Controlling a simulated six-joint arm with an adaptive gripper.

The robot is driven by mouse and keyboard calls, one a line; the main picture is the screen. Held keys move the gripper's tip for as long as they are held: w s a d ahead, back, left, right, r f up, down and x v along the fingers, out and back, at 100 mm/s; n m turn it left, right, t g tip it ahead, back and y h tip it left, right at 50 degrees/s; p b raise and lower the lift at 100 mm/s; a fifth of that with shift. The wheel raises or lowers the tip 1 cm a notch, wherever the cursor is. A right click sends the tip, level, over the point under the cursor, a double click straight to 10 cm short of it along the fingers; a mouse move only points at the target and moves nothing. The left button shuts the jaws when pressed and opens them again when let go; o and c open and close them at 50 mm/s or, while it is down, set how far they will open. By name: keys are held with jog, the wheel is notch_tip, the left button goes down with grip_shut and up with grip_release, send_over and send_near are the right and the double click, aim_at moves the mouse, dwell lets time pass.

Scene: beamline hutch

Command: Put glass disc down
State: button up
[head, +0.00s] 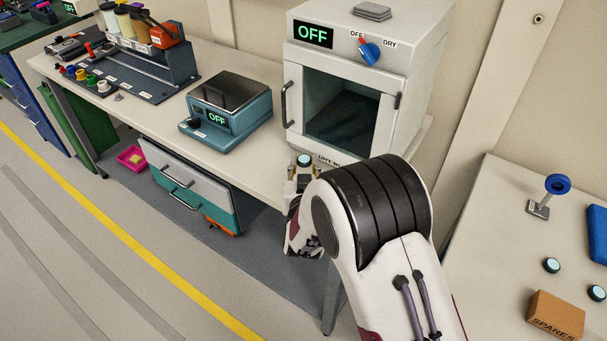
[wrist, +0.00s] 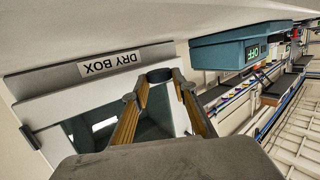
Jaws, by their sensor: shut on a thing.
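My gripper (head: 303,175) is shut on a small round glass disc (head: 304,160) with a pale cyan top and dark rim. In the wrist view the disc (wrist: 159,75) sits between the tips of the two yellowish fingers (wrist: 160,88). The gripper is at the bench's front edge, in front of the dry box (head: 412,118), and the disc appears held up, apart from any surface. Two similar discs, a nearer one (head: 597,293) and a farther one (head: 551,264), lie on the right-hand table. My forearm hides part of the bench edge.
A SPARES box (head: 556,316) and blue-topped stand (head: 556,184) are at right. Bare bench (head: 240,152) lies before the balance.

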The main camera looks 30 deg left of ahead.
jog(key=shift+f, duration=0.25)
jog(key=shift+f, duration=1.85)
jog(key=shift+f, duration=0.15)
jog(key=o, duration=1)
jog(key=shift+r, duration=0.2)
jog(key=shift+v, duration=6)
